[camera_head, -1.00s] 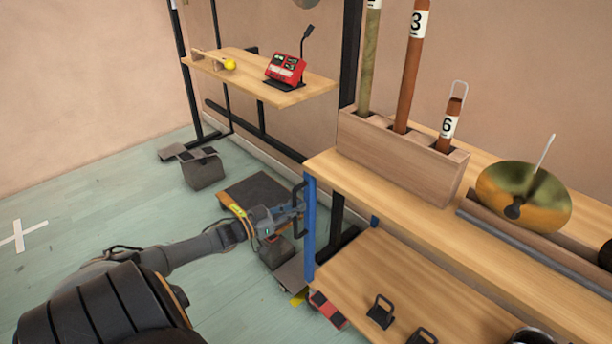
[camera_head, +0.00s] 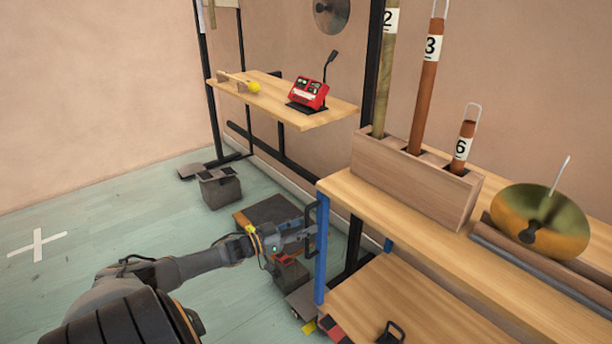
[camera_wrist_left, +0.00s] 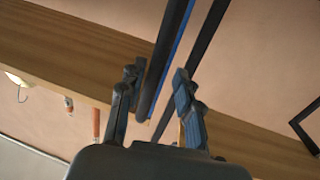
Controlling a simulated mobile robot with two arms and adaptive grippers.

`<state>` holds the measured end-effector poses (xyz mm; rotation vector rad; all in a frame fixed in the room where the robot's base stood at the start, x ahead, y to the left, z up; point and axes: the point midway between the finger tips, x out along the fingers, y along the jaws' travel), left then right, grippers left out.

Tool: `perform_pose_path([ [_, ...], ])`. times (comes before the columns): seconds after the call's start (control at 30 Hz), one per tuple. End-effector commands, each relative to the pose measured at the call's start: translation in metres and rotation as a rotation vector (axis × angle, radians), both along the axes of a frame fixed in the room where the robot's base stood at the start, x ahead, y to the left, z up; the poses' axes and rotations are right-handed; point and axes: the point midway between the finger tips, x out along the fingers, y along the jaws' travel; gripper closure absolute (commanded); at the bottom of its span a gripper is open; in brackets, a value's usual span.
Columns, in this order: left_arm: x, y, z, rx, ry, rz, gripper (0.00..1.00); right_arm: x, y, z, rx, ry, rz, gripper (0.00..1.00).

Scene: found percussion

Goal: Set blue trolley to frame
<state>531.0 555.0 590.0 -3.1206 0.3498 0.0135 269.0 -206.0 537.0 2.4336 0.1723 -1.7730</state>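The blue trolley shows its blue corner post (camera_head: 321,255), wooden top shelf (camera_head: 350,195) and lower shelf (camera_head: 400,300) at right in the head view. A black handle (camera_head: 309,228) is on the post's left side. My left gripper (camera_head: 305,235) is at this handle. In the left wrist view its fingers (camera_wrist_left: 158,95) are apart, with a dark bar (camera_wrist_left: 160,80) with blue behind it between them. A gap shows at the right finger. The black frame (camera_head: 374,75) stands behind the trolley by the wall. My right gripper is out of view.
The trolley carries a wooden block (camera_head: 415,185) with numbered tubes and a brass cymbal (camera_head: 540,220). A wooden shelf (camera_head: 250,95) bears a red device (camera_head: 310,93). A grey weight (camera_head: 220,190) and dark slab (camera_head: 268,208) lie on the floor. Floor at left is clear.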

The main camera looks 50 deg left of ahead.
Motion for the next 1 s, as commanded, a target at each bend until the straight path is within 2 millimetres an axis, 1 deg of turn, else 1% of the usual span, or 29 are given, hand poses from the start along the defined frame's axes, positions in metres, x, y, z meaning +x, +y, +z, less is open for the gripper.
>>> perform_pose_path([
  [0.27,0.001,-0.002,0.002,-0.001,-0.006,-0.005,0.64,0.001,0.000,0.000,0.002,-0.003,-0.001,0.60],
  [0.37,-0.003,-0.002,0.002,-0.002,-0.006,-0.006,0.64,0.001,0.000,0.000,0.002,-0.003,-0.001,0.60],
  [0.43,-0.009,0.000,0.001,-0.001,-0.004,-0.005,0.64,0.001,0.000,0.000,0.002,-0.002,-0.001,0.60],
  [0.57,-0.026,0.004,0.001,0.000,-0.002,-0.005,0.64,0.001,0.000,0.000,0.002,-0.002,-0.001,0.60],
  [0.9,-0.082,0.018,0.000,-0.002,0.000,-0.003,0.64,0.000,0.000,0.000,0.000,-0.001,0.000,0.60],
  [1.0,-0.096,0.021,0.001,-0.001,-0.001,-0.003,0.64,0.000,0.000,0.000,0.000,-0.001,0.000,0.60],
])
